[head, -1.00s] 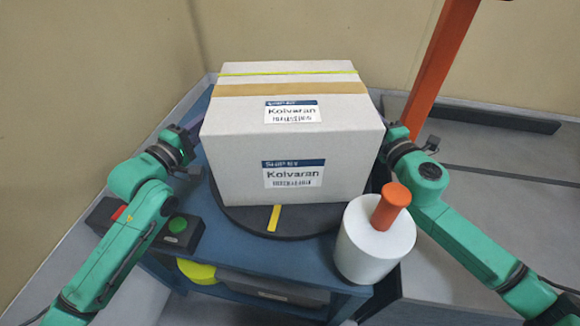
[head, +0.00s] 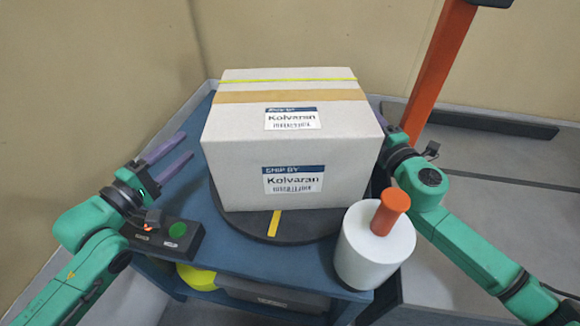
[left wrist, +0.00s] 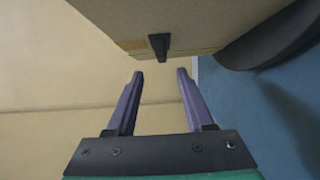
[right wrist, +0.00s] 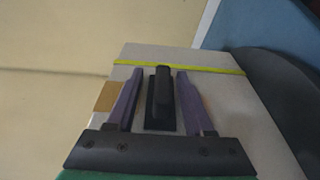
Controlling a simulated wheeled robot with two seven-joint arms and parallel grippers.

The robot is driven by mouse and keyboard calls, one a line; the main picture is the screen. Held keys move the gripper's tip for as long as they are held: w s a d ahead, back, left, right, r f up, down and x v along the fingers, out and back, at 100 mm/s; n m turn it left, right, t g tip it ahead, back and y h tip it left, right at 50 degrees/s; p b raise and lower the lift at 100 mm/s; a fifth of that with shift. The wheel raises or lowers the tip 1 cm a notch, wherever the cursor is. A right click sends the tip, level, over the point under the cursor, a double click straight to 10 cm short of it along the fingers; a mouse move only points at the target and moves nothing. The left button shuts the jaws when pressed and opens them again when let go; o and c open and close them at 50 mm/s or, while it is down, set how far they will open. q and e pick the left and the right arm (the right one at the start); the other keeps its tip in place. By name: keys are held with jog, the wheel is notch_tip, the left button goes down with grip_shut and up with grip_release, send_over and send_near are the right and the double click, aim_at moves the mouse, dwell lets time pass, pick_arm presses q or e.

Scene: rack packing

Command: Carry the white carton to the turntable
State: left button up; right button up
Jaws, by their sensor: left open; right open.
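The white carton (head: 290,145) with "Kolvaran" labels, tan tape and a yellow strap sits upright on the dark round turntable (head: 225,210), whose front shows a yellow mark. My left gripper (head: 186,144) is open and empty, left of the carton and apart from it. The left wrist view shows a black handle (left wrist: 159,46) on the carton's side, beyond the fingertips. My right gripper (right wrist: 159,73) is open at the carton's right side, its fingers on either side of another black handle (right wrist: 161,100). In the head view its fingers are mostly hidden by the carton.
The turntable is on a blue table (head: 215,235). A white cylinder (head: 372,255) with an orange knob (head: 390,212) stands at the front right. A dark control box (head: 185,240) with a green button is at the front left. An orange post (head: 440,70) rises behind right.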

jog(key=shift+s, duration=0.15)
pick_arm(q)
jog(key=shift+v, duration=1.05)
pick_arm(e)
jog(key=v, duration=1.1)
jog(key=shift+s, duration=0.35)
jog(key=shift+d, duration=0.1)
